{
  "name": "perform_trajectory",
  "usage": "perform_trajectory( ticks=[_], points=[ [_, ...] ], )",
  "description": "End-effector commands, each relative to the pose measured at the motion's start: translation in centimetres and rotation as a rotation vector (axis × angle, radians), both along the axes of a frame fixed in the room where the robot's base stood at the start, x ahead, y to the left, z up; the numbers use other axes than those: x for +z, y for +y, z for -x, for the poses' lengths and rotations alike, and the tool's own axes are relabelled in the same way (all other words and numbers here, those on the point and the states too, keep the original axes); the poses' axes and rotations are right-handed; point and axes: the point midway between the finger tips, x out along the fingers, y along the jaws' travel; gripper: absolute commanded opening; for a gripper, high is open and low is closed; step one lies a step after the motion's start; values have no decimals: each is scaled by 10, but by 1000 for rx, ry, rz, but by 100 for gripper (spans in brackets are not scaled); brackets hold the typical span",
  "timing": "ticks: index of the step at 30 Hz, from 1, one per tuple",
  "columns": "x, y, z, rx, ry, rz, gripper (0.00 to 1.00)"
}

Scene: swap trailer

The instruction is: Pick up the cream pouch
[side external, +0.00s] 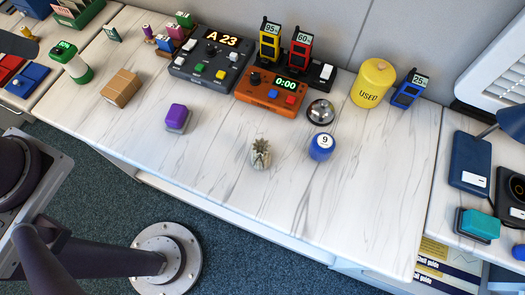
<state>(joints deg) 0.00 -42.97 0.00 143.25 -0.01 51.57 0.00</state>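I see nothing that is clearly a cream pouch. The nearest match in colour is a small cream-and-grey lump (260,154) with a pointed, leaf-like top. It stands upright on the white marbled table, near the middle, and its kind is hard to tell. A tan box-like parcel (122,87) lies further left. My gripper is not in view; only dark parts of my arm show at the lower left, apart from the table's objects.
A blue ball (321,147) marked 9 and a bell (320,111) are right of the lump. A purple block (177,118) is left. An orange timer box (271,93) and a yellow canister (373,83) stand behind. The table (350,215) is clear in front.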

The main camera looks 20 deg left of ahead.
Motion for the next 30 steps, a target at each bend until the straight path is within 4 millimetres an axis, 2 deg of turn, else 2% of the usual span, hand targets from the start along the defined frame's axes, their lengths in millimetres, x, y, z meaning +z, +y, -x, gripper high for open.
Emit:
perform_trajectory(
  ticks=[3,7,8,17,20,23,24,26,29,30],
  points=[
    [0,0,0,0,0,0,38],
    [0,0,0,0,0,0,64],
    [0,0,0,0,0,0,67],
    [0,-1,-3,-16,5,-10,67],
    [0,-8,-25,-153,49,-84,67],
    [-10,-31,-70,-450,124,-209,67],
    [-20,-45,-89,-588,152,-254,67],
    [-39,-70,-115,-798,185,-308,67],
    [-84,-119,-147,-1151,224,-359,67],
    [-107,-141,-155,-1293,230,-365,67]
  ],
)
